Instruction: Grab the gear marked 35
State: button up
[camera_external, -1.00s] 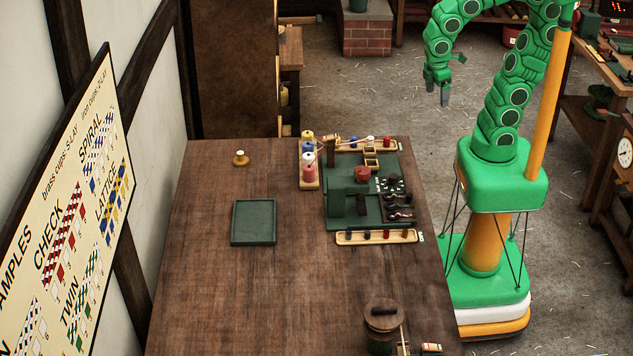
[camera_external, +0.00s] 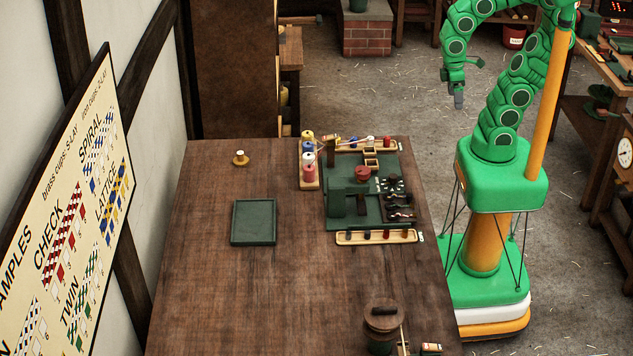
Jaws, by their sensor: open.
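My gripper (camera_external: 458,100) hangs from my green arm at the upper right, over the floor beyond the table. It is open and empty, with its fingers seen nearly edge-on. Several small metallic pieces (camera_external: 393,184), possibly gears, lie on the right side of the green workstation (camera_external: 345,222). They are too small to read any number, so I cannot tell which one is marked 35. My gripper is well apart from them, above and to the right in the picture.
The wooden table (camera_external: 230,300) carries an empty green tray (camera_external: 253,222), a spool rack (camera_external: 309,184), a long wooden tray (camera_external: 376,237), a brass item (camera_external: 240,158) and a lidded pot (camera_external: 381,325). The table's left and front parts are mostly clear.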

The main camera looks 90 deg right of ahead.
dwell(0.5)
jog(key=c, duration=0.5)
jog(key=shift+w, duration=0.1)
jog(key=shift+c, duration=0.2)
